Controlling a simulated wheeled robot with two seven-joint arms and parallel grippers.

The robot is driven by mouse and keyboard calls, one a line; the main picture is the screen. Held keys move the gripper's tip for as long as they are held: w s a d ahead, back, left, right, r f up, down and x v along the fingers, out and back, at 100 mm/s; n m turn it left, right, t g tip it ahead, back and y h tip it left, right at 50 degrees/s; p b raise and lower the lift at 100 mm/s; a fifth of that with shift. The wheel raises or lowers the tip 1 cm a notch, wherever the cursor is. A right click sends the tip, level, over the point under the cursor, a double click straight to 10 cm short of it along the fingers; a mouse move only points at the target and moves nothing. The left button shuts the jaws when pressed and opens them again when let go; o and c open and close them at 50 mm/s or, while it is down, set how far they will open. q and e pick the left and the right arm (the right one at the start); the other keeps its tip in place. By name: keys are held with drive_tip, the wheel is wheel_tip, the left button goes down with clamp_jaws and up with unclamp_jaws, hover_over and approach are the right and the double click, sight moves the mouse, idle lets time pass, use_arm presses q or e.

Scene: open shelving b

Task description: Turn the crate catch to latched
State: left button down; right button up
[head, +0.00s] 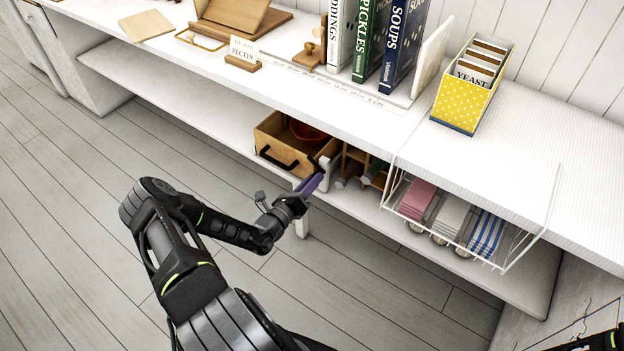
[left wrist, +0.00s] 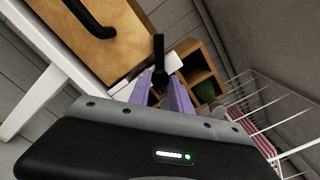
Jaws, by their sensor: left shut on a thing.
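The wooden crate (head: 270,136) sits on the lower shelf, with a black handle on its front. It also fills the upper left of the left wrist view (left wrist: 118,55). Beside it, the catch's black lever (left wrist: 159,48) stands out in front of a white mount (left wrist: 183,47). My left gripper (head: 314,180) is at the crate's right front corner. Its purple fingers (left wrist: 164,84) are shut on the black lever, one on each side. In the head view the gripper hides the lever.
A wooden divided rack (left wrist: 205,72) stands right of the catch. A white wire basket (head: 507,262) with folded cloths hangs further right. A white post (head: 302,222) stands below the gripper. The upper shelf (head: 385,120) overhangs the crate. The floor in front is clear.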

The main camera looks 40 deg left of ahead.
use_arm(q)
drive_tip(key=shift+n+p, duration=0.3)
drive_tip(key=shift+n, duration=3)
drive_tip(key=c, duration=1.2)
unclamp_jaws()
drive_tip(key=s, duration=0.8)
